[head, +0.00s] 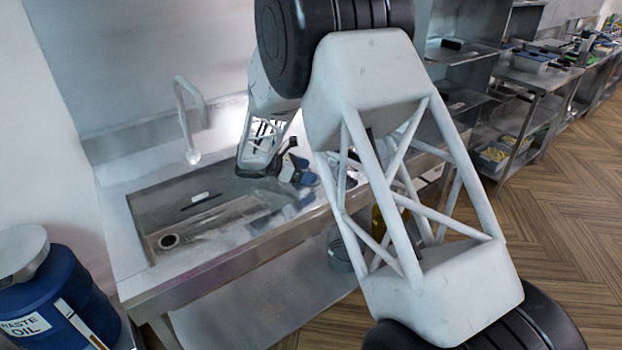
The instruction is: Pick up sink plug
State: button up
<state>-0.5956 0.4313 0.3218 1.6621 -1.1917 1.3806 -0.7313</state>
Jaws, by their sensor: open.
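A small dark round piece (168,241) with a lighter ring lies at the near left end of the sink basin. I cannot tell whether it is the sink plug or the drain opening. My gripper (297,175), dark with blue fingers, is open above the right part of the sink. It is well to the right of the round piece and apart from it. My arm hides part of the counter to the right of the gripper. No held object shows between the fingers.
The steel sink basin (146,222) also holds a small white item (200,196) and a thin dark strip (197,203). A tall faucet (183,115) rises behind it. A blue waste oil drum (60,293) stands at left. Shelves with trays line the right.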

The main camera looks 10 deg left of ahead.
jog(key=shift+x, duration=1.8)
jog(key=shift+s, duration=0.1)
jog(key=c, duration=1)
